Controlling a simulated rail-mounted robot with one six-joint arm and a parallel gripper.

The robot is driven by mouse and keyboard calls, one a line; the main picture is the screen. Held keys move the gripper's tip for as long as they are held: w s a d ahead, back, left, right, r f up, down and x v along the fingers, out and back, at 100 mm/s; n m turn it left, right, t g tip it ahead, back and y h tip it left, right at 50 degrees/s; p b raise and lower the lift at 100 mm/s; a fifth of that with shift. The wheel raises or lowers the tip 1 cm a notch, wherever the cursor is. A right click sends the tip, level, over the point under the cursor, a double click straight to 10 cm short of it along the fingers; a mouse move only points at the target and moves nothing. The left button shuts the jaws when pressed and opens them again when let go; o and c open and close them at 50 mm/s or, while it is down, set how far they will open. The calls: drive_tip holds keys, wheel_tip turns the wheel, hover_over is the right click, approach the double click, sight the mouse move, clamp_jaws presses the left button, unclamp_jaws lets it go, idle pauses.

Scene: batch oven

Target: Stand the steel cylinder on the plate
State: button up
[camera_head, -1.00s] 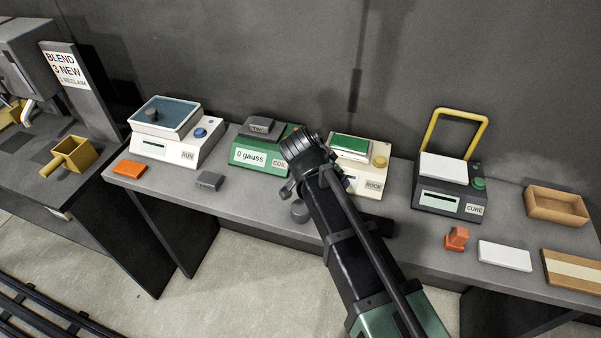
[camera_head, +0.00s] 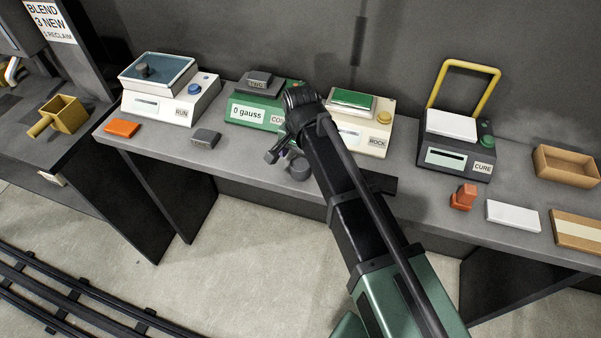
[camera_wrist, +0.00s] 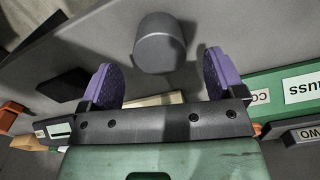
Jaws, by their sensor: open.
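The steel cylinder (camera_head: 299,169) is a short dark grey piece on the bench, partly hidden by my gripper in the head view. In the wrist view the cylinder (camera_wrist: 160,42) shows its round face and lies between the tips of the two purple pads, with a gap on each side. My gripper (camera_head: 283,156) is open and empty close to the cylinder; its pads also show in the wrist view (camera_wrist: 160,62). A dark flat piece (camera_head: 382,185), possibly the plate, lies on the bench to the right, partly behind my arm. It seems to show in the wrist view too (camera_wrist: 62,84).
Behind stand the RUN box (camera_head: 168,88), the green gauss box (camera_head: 247,112), the ROCK box (camera_head: 375,135) and the CURE box (camera_head: 452,150) with a yellow handle. An orange block (camera_head: 463,196), white slab (camera_head: 512,215) and tan tray (camera_head: 565,165) are at right. A grey block (camera_head: 206,138) lies left.

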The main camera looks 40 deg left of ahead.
sight(300, 163)
wheel_tip(300, 163, down, 5)
drive_tip(key=b, duration=0.3)
drive_tip(key=shift+r, duration=0.4)
clamp_jaws()
drive_tip(key=shift+r, duration=0.1)
wheel_tip(300, 163, up, 20)
drive_tip(key=p, duration=2)
